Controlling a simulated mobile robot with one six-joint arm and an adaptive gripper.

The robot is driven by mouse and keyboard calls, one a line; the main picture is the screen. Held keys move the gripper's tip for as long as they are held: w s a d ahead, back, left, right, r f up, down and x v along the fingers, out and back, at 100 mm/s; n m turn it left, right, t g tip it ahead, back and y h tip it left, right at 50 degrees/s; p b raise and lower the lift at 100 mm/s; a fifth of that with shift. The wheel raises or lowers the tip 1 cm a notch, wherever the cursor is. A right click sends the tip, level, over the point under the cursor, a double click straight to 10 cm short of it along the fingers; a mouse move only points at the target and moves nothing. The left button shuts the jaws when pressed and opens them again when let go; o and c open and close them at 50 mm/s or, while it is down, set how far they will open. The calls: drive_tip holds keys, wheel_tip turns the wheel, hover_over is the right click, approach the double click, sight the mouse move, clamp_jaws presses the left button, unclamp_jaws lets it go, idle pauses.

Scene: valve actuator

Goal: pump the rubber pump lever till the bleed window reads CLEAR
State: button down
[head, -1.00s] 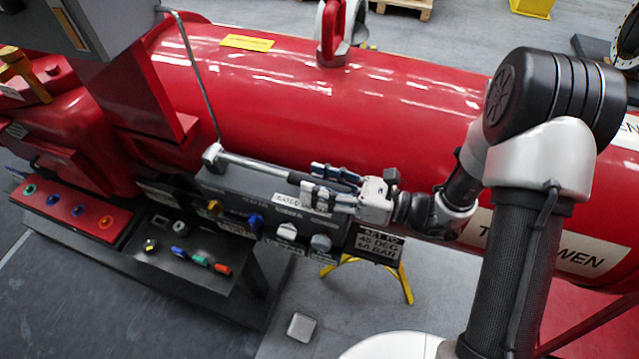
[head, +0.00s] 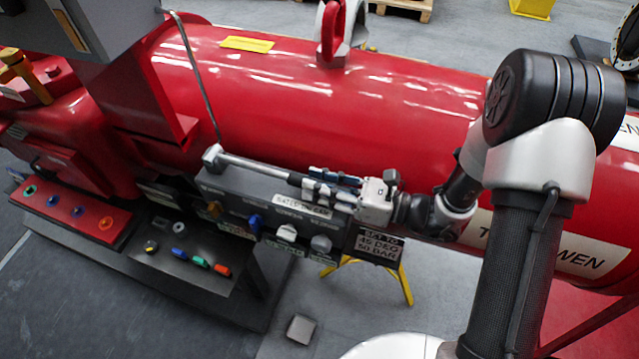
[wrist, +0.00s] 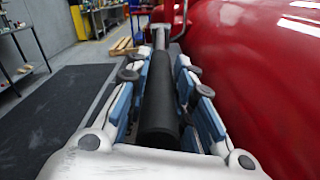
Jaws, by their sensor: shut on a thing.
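The pump lever is a pale metal rod (head: 250,166) that runs from a grey pivot block on the dark valve panel (head: 225,185) to a black rubber grip. In the wrist view the grip (wrist: 159,100) lies lengthwise between the blue-padded fingers. My gripper (head: 328,186) is shut around this grip, at the right end of the lever. The lever slopes gently down to the right in the head view. The fingers hide most of the grip there. I cannot make out a bleed window or its reading.
Coloured knobs, including a blue one (head: 255,223), line the panel's front below the lever. A sign (head: 378,246) reads "SET TO 45 DEG 50 BAR". The big red cylinder (head: 330,110) lies close behind. A tray of coloured parts (head: 180,258) is at lower left.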

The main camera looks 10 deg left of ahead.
drive_tip(key=r+h+p, duration=0.1)
drive_tip(key=r+p, duration=0.2)
drive_tip(key=p, duration=0.2)
drive_tip(key=a+r+h+p, duration=0.1)
drive_tip(key=r+h+p, duration=0.1)
drive_tip(key=r+p, duration=0.2)
drive_tip(key=a+r+h+p, duration=0.1)
drive_tip(key=r+p, duration=0.2)
drive_tip(key=p, duration=0.3)
drive_tip(key=shift+w+r, duration=0.1)
drive_tip(key=shift+r, duration=0.25)
drive_tip(key=shift+a+r+h+p, duration=0.25)
drive_tip(key=shift+r+h+p, duration=0.2)
drive_tip(key=shift+h+p, duration=0.25)
drive_tip(key=c, duration=1.4)
unclamp_jaws()
drive_tip(key=shift+f, duration=0.15)
drive_tip(key=shift+o, duration=0.2)
drive_tip(key=w+v, duration=0.1)
drive_tip(key=v, duration=1.1)
drive_tip(key=shift+s, duration=0.35)
